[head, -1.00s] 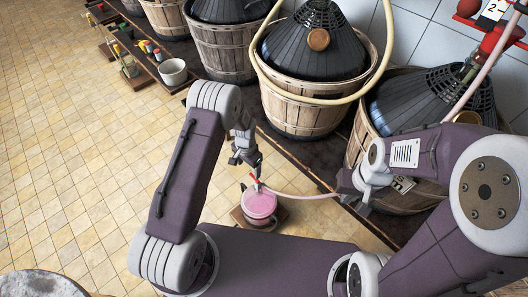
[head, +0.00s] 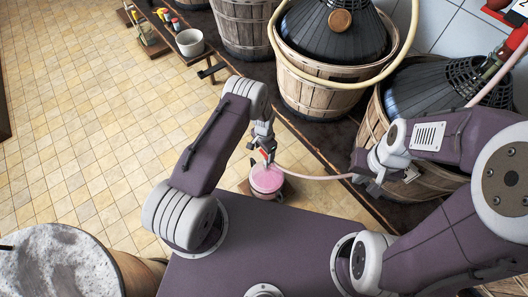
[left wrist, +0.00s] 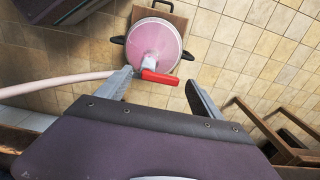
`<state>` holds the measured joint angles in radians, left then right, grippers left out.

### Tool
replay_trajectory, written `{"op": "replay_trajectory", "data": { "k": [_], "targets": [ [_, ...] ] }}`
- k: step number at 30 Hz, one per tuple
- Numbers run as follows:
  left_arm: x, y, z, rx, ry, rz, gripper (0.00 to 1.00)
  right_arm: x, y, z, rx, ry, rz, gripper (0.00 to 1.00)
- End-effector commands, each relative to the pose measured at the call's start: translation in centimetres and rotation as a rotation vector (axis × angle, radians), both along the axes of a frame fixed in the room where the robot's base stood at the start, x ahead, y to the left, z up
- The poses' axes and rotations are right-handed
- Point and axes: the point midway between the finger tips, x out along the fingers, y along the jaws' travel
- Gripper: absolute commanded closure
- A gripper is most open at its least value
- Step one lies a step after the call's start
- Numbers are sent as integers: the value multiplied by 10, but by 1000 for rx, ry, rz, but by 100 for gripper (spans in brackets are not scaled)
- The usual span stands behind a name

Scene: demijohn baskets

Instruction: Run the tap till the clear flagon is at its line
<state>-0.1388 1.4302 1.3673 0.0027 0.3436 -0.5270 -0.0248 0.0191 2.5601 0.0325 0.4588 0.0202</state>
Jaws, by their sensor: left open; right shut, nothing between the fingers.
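A round vessel with dark side handles, seemingly the clear flagon (head: 267,179), looks pink inside and stands low on a brown board. It also shows in the left wrist view (left wrist: 150,38). Its line cannot be made out. The tap, with a red lever (left wrist: 160,77), is at the end of a pale pink hose (head: 318,177) and shows over the flagon's near edge. My left gripper (head: 264,154) is open, its fingers on either side of the red lever. Whether they touch it is unclear. My right gripper (head: 366,183) is shut and empty, near the hose by the right basket.
Slatted baskets with dark-covered demijohns (head: 335,45) stand along a dark bench on the right. A barrel topped with pale powder (head: 55,265) is at lower left. The tiled floor on the left is clear.

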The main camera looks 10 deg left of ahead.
Motion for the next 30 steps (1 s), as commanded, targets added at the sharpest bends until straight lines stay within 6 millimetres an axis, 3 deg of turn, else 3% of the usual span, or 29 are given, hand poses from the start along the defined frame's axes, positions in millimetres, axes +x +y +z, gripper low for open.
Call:
{"op": "replay_trajectory", "data": {
  "k": [6,13,17,24,30],
  "targets": [
    [0,0,0,0,0,0,24,0,0,0,0,0,0,100],
    [0,0,0,0,0,0,87,0,0,0,0,0,0,100],
    [-1,1,-1,1,1,45,87,0,0,-2,0,0,0,100],
    [-7,4,-1,1,1,353,87,0,0,-7,0,0,0,100],
    [-9,4,0,1,2,429,87,0,0,-7,0,0,0,100]
  ]
}}
